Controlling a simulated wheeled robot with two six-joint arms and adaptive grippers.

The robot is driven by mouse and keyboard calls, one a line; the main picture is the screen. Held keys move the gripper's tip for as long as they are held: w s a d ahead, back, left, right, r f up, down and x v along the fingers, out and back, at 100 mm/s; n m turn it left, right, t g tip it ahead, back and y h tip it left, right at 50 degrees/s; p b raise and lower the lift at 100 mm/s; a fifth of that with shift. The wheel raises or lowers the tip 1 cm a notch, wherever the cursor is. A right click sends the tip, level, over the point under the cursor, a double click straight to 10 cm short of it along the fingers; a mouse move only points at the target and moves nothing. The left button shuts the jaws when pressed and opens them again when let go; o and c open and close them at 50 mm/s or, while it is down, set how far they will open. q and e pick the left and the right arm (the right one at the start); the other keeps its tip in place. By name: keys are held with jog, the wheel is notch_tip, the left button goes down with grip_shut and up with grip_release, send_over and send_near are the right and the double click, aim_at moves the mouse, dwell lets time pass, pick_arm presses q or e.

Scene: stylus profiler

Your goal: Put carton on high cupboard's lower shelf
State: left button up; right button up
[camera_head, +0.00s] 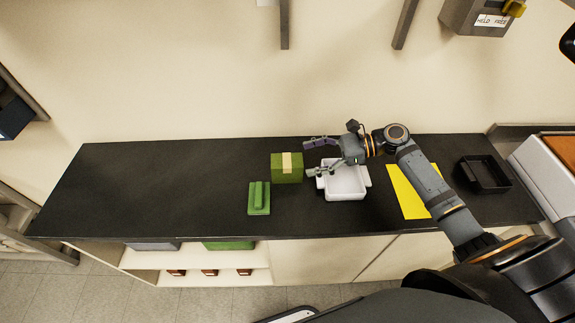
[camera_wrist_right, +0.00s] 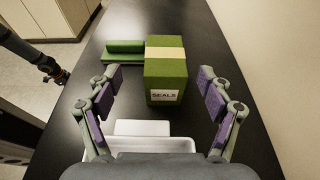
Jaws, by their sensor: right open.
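The carton is a green box (camera_head: 287,172) with a pale tape strip, standing on the black counter. In the right wrist view the carton (camera_wrist_right: 165,80) shows a label reading "SEALS" and stands ahead, between the lines of the two fingers. My right gripper (camera_head: 313,157) is open and empty, just right of the carton, with its fingers pointing at it. In the right wrist view its fingers (camera_wrist_right: 165,100) are spread wider than the carton. A dark arm end (camera_wrist_right: 53,72), apparently my left one, shows at the left there; its jaws are unclear. I cannot make out the high cupboard.
A white tray (camera_head: 345,190) sits under my right gripper. A green stepped block (camera_head: 259,198) lies left of the carton. A yellow sheet (camera_head: 408,196) and a black tray (camera_head: 484,187) lie to the right. The counter's left part (camera_head: 150,185) is clear.

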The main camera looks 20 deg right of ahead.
aim_at(290, 161)
jog(key=shift+x, duration=0.8)
jog(key=shift+w+a+f, duration=0.1)
jog(key=shift+w+a, duration=0.05)
jog(key=shift+w, duration=0.15)
jog(key=shift+w+a+p, duration=0.3)
jog(key=shift+a+p, duration=0.25)
jog(key=shift+a, duration=0.3)
jog(key=x, duration=0.3)
jog(key=shift+d, duration=0.1)
jog(key=shift+w+a+f+p, duration=0.15)
jog(key=shift+a+f+p, duration=0.05)
jog(key=shift+a+p, duration=0.1)
jog(key=shift+f, duration=0.1)
jog(key=shift+d, duration=0.1)
jog(key=shift+c, duration=0.7)
jog(key=c, duration=1.3)
jog(key=shift+r+b, duration=0.55)
jog(key=shift+r, duration=0.9)
pick_arm(q)
jog(key=shift+w+d+f+b, duration=0.1)
jog(key=shift+w+f+b, duration=0.2)
jog(key=shift+w+b, duration=0.5)
pick_arm(e)
jog(key=s+a+r, duration=0.2)
jog(key=a+r, duration=0.1)
jog(key=a, duration=0.1)
jog(key=s+a+r, duration=0.6)
jog(key=a+r, duration=0.1)
jog(key=shift+a+r, duration=0.1)
jog(key=shift+a, duration=0.2)
